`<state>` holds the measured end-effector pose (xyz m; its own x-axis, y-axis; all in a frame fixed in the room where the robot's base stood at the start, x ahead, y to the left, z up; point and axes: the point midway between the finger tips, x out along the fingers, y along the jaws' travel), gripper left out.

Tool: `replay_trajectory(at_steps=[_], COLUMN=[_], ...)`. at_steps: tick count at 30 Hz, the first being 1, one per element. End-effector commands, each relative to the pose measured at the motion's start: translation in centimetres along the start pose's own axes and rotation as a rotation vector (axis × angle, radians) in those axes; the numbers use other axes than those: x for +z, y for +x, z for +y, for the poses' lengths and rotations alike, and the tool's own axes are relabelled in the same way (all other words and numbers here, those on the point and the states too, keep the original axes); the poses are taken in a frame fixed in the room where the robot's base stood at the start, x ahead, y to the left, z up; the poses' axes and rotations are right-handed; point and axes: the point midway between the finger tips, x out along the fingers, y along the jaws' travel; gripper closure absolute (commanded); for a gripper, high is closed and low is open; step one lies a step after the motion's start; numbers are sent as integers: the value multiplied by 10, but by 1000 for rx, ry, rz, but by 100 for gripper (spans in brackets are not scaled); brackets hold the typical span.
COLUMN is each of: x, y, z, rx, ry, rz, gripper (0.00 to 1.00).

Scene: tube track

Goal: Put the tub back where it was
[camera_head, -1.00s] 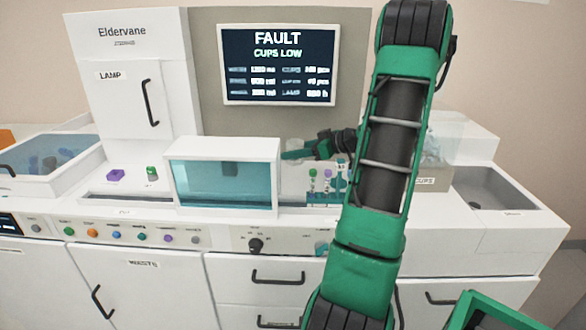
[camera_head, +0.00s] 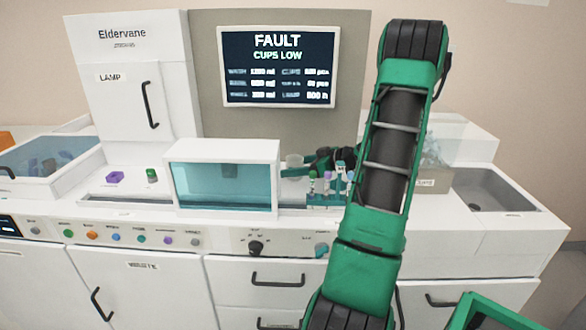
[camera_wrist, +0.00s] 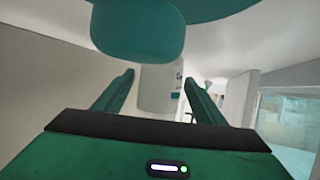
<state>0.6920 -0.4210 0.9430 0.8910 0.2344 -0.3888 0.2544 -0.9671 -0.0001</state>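A small whitish tub (camera_head: 295,160) shows in the head view just above my gripper (camera_head: 291,172), behind the right end of the teal-windowed box. In the wrist view, a pale, rounded shape with dark marks, which looks like the tub (camera_wrist: 158,90), fills most of the gap between the fingertips of my gripper (camera_wrist: 160,80). The fingers stand apart, one on each side of it. The contact itself is too blurred to see clearly. My green forearm hides part of the bench to the right.
The teal-windowed box (camera_head: 222,180) stands left of my gripper. A rack of capped tubes (camera_head: 327,190) is close on its right. A clear bin labelled CUPS (camera_head: 428,183) and a sink (camera_head: 485,190) lie farther right. The screen (camera_head: 279,66) reads FAULT, CUPS LOW.

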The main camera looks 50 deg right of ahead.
Motion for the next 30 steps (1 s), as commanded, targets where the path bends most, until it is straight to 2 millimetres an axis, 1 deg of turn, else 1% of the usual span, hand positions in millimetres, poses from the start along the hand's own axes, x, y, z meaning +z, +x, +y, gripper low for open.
replay_trajectory(at_steps=[8, 11, 14, 24, 27, 30], x=[-2, -2, -2, -2, -2, -2], y=[-1, -7, -22, -88, -102, -113], z=[0, 1, 1, 1, 0, 0], rx=[0, 2, 4, 4, 2, 1], ry=[0, 0, 0, 0, 0, 0], rz=[0, 1, -1, -1, 0, 0], gripper=[36, 36, 36, 36, 36, 36])
